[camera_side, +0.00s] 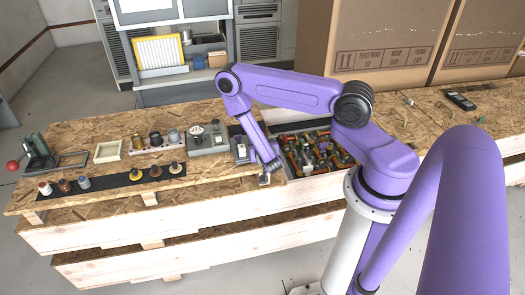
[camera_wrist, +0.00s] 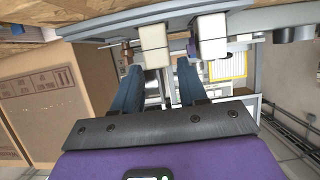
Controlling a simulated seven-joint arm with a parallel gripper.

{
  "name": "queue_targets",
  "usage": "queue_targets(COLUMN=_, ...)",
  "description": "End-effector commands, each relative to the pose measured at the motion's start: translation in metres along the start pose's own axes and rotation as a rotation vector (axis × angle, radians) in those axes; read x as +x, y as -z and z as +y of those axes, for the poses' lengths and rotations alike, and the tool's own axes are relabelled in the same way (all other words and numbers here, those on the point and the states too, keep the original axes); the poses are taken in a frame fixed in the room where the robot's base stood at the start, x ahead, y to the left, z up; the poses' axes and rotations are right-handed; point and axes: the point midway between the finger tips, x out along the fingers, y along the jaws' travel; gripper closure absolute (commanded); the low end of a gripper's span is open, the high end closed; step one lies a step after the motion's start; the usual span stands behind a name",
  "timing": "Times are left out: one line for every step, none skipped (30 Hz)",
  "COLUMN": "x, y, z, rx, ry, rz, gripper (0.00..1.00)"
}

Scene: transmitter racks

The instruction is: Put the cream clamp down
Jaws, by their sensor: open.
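My gripper (camera_side: 268,168) points down at the front edge of the wooden bench, just left of the grey parts tray. In the wrist view my gripper (camera_wrist: 182,45) is open, its two blue-grey fingers spread apart with a cream block at each tip. I cannot tell whether these blocks are fingertip pads or parts of the cream clamp. In the side view a small pale piece (camera_side: 264,180) shows right below the fingertips at the bench edge. It is too small to identify surely as the clamp, or to tell whether it touches the fingers.
Large cardboard boxes (camera_side: 385,40) stand behind.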

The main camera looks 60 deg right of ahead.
Motion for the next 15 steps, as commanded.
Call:
queue_targets(x=-0.012, y=-0.001, z=-0.002, rx=-0.007, ry=0.007, rz=-0.003, gripper=0.58)
queue_targets(x=-0.019, y=-0.001, z=-0.002, rx=-0.008, ry=0.007, rz=-0.003, gripper=0.58)
queue_targets(x=-0.027, y=0.000, z=-0.002, rx=-0.008, ry=0.007, rz=-0.001, gripper=0.58)
queue_targets(x=-0.033, y=-0.001, z=-0.002, rx=-0.007, ry=0.008, rz=-0.003, gripper=0.58)
queue_targets(x=-0.039, y=-0.001, z=-0.002, rx=-0.008, ry=0.006, rz=-0.003, gripper=0.58)
queue_targets(x=-0.046, y=-0.001, z=-0.002, rx=-0.008, ry=0.007, rz=-0.003, gripper=0.58)
queue_targets(x=-0.051, y=-0.001, z=-0.002, rx=-0.007, ry=0.007, rz=-0.001, gripper=0.58)
queue_targets(x=-0.056, y=0.000, z=-0.002, rx=-0.007, ry=0.007, rz=0.000, gripper=0.58)
queue_targets(x=-0.062, y=-0.001, z=-0.002, rx=-0.007, ry=0.006, rz=-0.002, gripper=0.58)
queue_targets(x=-0.065, y=-0.001, z=-0.002, rx=-0.005, ry=0.006, rz=-0.003, gripper=0.58)
queue_targets(x=-0.069, y=-0.001, z=-0.001, rx=-0.005, ry=0.005, rz=-0.003, gripper=0.58)
queue_targets(x=-0.072, y=-0.001, z=-0.001, rx=-0.004, ry=0.004, rz=-0.002, gripper=0.58)
queue_targets(x=-0.074, y=-0.001, z=-0.001, rx=-0.004, ry=0.004, rz=-0.002, gripper=0.58)
queue_targets(x=-0.076, y=-0.001, z=-0.001, rx=-0.003, ry=0.004, rz=-0.001, gripper=0.58)
queue_targets(x=-0.079, y=0.000, z=-0.001, rx=-0.002, ry=0.004, rz=-0.001, gripper=0.58)
